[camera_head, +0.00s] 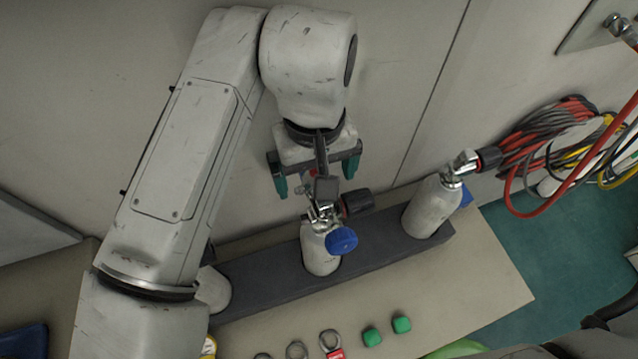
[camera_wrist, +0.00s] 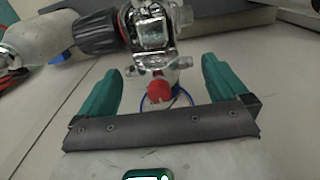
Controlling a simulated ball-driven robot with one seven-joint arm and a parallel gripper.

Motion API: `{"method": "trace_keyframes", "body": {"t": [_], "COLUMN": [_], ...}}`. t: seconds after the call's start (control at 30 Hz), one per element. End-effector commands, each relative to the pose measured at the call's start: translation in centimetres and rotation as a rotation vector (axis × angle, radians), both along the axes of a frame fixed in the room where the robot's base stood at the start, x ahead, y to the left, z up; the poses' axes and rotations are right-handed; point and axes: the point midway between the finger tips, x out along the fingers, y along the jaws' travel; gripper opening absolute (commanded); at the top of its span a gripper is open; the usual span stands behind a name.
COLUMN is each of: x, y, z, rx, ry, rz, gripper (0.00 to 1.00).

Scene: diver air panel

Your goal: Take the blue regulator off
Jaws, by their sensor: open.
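The blue regulator (camera_head: 341,240) shows as a round blue cap on the front of the metal valve atop the middle white cylinder (camera_head: 320,255). A black handwheel (camera_head: 357,201) sticks out to the right of this valve. My gripper (camera_head: 316,180) is open, with green fingers just above and behind the valve, and holds nothing. In the wrist view my gripper (camera_wrist: 161,85) has its fingers on both sides of a red-tipped fitting (camera_wrist: 158,88), with the chrome valve (camera_wrist: 152,30) beyond. I cannot tell whether the fingers touch anything. The blue cap is not clearly seen there.
The cylinders stand in a dark rack (camera_head: 270,278) on a bench against a wall. A second valved cylinder (camera_head: 430,208) is at right, near coiled hoses (camera_head: 550,140). Green blocks (camera_head: 401,324) and metal rings (camera_head: 330,340) lie on the bench front. The right bench stretch is clear.

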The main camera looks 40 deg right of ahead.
Motion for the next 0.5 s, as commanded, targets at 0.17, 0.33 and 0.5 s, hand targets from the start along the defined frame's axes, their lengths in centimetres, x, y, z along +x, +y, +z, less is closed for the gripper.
{"method": "trace_keyframes", "body": {"t": [0.17, 0.33, 0.5], "x": [0.01, 0.01, 0.02], "y": [0.0, 0.0, 0.0], "z": [0.03, 0.04, 0.04], "rx": [0.0, 0.0, 0.0], "ry": [0.0, 0.0, -0.001], "rz": [0.0, 0.0, 0.001], "gripper": [0.9, 0.74, 0.58]}}
